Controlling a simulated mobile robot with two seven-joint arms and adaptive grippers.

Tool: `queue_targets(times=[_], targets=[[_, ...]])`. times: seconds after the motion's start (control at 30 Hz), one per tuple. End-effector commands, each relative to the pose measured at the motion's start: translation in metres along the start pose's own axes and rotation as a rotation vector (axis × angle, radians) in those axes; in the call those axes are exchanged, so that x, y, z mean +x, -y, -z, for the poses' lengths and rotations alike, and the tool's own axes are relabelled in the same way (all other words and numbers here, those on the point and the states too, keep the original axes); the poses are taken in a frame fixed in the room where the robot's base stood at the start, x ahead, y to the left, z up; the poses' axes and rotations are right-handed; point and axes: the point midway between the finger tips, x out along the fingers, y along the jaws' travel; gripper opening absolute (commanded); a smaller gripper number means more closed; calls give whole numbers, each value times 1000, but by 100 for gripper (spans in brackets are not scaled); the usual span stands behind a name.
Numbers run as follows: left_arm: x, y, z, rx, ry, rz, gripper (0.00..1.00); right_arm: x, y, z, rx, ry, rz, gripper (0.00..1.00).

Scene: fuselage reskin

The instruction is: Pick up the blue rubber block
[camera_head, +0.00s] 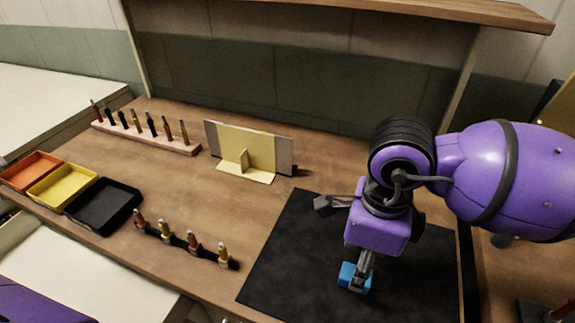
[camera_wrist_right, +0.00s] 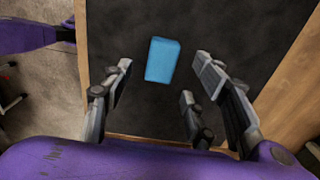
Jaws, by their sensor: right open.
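The blue rubber block (camera_head: 349,278) lies on the black mat (camera_head: 285,262) at the front right of the bench in the head view. In the right wrist view the blue block (camera_wrist_right: 162,60) lies on the mat, between and a little beyond the open fingers. My right gripper (camera_wrist_right: 158,85) is open and empty. In the head view my right gripper (camera_head: 362,268) is over the block and hides part of it. I cannot tell how high the fingers are above the mat. My left gripper is not in view.
Orange (camera_head: 30,172), yellow (camera_head: 62,186) and black (camera_head: 104,207) trays sit at the left. A rack of tools (camera_head: 150,138) stands behind them. A strip with several upright fasteners (camera_head: 180,243) lies left of the mat. A panel on a yellow stand (camera_head: 248,150) stands at the back.

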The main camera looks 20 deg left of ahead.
Motion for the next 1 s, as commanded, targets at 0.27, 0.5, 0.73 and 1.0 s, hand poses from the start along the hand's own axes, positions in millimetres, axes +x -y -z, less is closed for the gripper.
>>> queue_targets(times=[0.27,0.5,0.73,1.0], targets=[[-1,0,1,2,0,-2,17,39,2,-1,1,-2,-2,53],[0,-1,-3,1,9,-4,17,45,2,-1,1,0,-1,53],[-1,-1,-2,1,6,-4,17,45,2,-1,1,-1,-1,32],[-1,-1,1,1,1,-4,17,44,2,-1,1,0,-1,4]])
